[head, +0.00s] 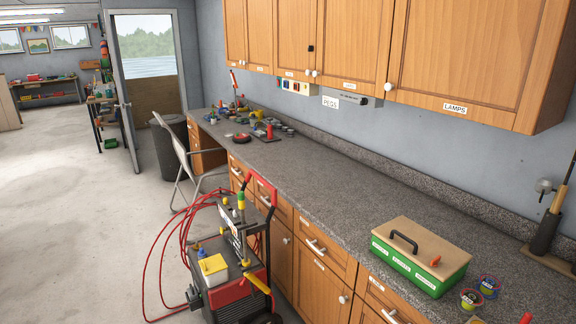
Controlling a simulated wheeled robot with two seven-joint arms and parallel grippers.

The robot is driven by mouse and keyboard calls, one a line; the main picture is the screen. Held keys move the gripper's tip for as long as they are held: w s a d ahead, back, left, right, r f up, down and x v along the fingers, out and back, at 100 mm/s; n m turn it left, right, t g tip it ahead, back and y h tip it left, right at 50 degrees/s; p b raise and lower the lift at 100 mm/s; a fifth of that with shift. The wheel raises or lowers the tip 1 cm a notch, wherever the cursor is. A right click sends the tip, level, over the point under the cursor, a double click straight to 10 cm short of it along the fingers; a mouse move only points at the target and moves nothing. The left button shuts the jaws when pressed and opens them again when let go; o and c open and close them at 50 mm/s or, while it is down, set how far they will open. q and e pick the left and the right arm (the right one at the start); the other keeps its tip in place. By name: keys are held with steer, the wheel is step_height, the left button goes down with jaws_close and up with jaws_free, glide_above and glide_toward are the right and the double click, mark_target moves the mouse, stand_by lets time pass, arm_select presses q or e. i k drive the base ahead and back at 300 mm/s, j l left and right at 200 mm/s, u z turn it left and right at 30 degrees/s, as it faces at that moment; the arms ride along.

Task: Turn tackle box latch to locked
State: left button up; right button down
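The tackle box (419,257) sits on the speckled counter at the lower right of the head view. It has a green body with white labels, a tan lid and a dark handle (403,241). A small orange-red piece (436,260) shows near the right end of its front upper edge and may be the latch; whether it is set to locked cannot be told. Neither of my grippers is in view.
Small round spools (470,298) stand right of the box. The counter (330,190) left of it is clear up to clutter at its far end. A wheeled machine (235,265) with red hoses stands before the drawers. Wooden cabinets (470,60) hang above.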

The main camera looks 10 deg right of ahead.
mark_target(434, 262)
steer(key=z, duration=1.3)
